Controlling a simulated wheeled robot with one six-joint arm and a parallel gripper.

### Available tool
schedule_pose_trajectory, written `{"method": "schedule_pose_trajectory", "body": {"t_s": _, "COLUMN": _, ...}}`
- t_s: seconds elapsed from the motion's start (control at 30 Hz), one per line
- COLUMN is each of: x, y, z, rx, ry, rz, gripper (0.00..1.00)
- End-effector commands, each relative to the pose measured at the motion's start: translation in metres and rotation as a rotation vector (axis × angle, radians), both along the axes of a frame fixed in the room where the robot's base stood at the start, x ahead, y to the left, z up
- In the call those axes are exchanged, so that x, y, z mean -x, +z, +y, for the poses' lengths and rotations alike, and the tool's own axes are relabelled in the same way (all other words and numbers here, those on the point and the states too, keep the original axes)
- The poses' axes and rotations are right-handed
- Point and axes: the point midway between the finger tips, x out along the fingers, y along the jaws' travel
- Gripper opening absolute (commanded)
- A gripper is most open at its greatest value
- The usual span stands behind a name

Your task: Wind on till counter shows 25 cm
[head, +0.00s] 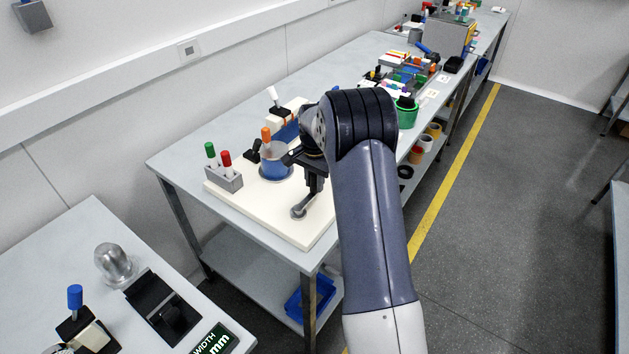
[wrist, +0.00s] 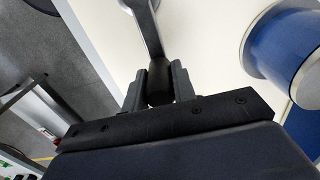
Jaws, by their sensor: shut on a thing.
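My gripper (head: 314,184) is over the front of a white board (head: 262,225). In the wrist view my gripper (wrist: 158,88) is shut on the black knob (wrist: 158,70) of a grey crank (wrist: 146,28). The crank arm (head: 302,207) shows below my gripper in the head view. A blue drum with pale flanges (head: 275,163) stands on the board behind my gripper, and it also fills the right of the wrist view (wrist: 290,50). No readable centimetre counter shows in either view.
A grey block with green and red pens (head: 224,177) stands at the board's left. A display reading WIDTH mm (head: 214,341) is on the near table. A green tub (head: 406,112) is behind my arm. A yellow line (head: 455,170) marks the clear floor at right.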

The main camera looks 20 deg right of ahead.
Motion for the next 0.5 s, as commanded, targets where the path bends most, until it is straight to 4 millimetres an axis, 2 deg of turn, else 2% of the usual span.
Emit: {"method": "schedule_pose_trajectory", "body": {"t_s": 0.5, "x": 0.0039, "y": -0.001, "z": -0.0022, "rx": 0.001, "ry": -0.001, "rz": -0.001, "gripper": 0.09}}
